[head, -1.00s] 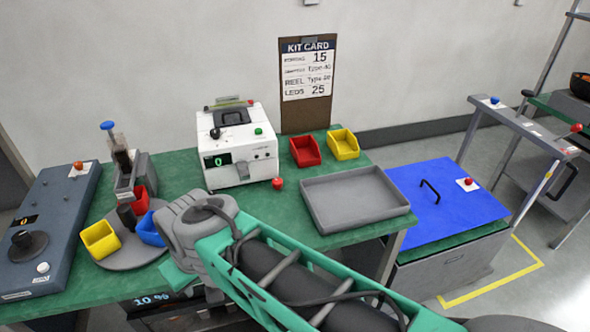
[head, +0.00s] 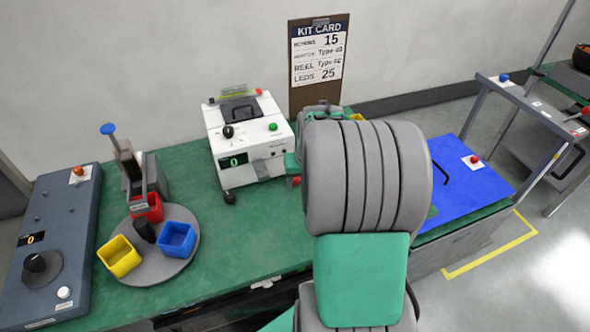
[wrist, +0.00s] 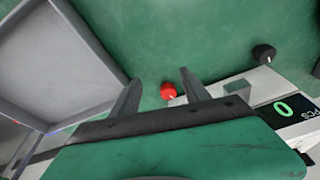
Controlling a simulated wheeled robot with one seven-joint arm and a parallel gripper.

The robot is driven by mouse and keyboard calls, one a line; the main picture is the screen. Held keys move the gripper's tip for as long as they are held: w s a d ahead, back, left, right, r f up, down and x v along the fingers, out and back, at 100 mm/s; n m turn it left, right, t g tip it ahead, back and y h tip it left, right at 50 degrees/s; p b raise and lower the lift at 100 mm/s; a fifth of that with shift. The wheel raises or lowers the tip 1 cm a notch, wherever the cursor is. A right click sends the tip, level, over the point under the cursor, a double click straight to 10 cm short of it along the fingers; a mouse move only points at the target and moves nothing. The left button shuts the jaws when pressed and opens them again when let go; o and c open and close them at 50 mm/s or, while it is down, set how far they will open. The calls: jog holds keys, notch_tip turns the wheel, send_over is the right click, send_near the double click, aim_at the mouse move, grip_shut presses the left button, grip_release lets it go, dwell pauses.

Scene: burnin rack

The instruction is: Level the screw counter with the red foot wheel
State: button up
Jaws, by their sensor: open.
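The screw counter (head: 245,140) is a white box on the green bench, with a green "0" display, a black knob and a green button. I cannot tell how far it tilts. Its red foot wheel (head: 294,182) shows at its front right, partly hidden by my gripper and arm; a black foot (head: 229,197) is at its front left. In the wrist view the red foot wheel (wrist: 168,91) is between the two fingers, nearer the right one, apart from both as far as I can see. My gripper (wrist: 159,78) is open and empty, with the counter's edge at its right.
A grey tray (wrist: 75,60) lies left of the fingers in the wrist view; my arm hides it in the head view. A turntable (head: 185,265) with yellow, blue and red bins stands at left, beside a dark control panel (head: 55,230). The bench between is clear.

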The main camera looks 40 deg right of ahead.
jog(key=shift+n+t+h, duration=0.4)
jog(key=shift+t, duration=0.4)
jog(key=w+f, duration=0.1)
jog(key=w, duration=0.1)
jog(key=w+d+f, duration=0.1)
jog(key=w+f, duration=0.1)
jog(key=w+d+f+p, duration=0.1)
jog(key=w+f, duration=0.1)
jog(key=w, duration=0.1)
jog(key=shift+d, duration=0.25)
jog(key=shift+c, duration=0.3)
grip_shut()
